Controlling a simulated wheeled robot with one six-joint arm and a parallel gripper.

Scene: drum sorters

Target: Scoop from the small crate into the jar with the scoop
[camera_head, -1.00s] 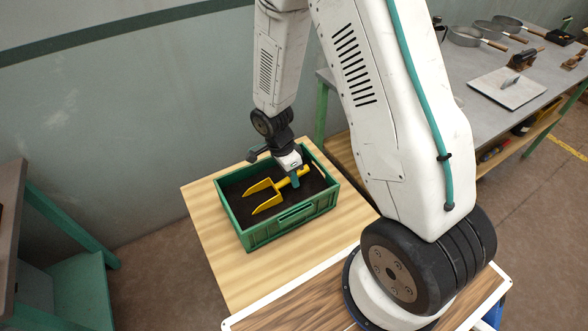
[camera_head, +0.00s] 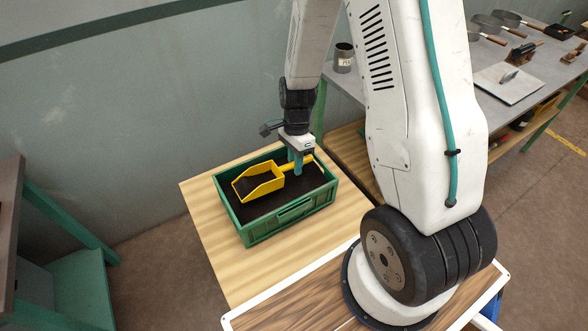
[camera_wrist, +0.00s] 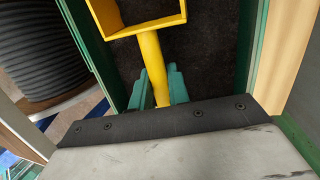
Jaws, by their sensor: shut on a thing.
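The small crate (camera_head: 262,232) is a green box of dark granular material (camera_head: 307,181) on a light wooden table. The yellow scoop (camera_head: 259,184) is over the left part of the crate, its bowl raised and holding dark material. My gripper (camera_head: 296,160) is shut on the scoop's handle above the crate. In the wrist view my gripper's green fingers (camera_wrist: 162,88) flank the yellow handle (camera_wrist: 153,62), and only part of the bowl shows. A grey pot with a pale label (camera_head: 343,60), perhaps the jar, stands on the grey bench behind my arm.
The light wooden table (camera_head: 215,240) is bare around the crate. A green-legged stand (camera_head: 75,285) is at the left. My arm hides part of the bench.

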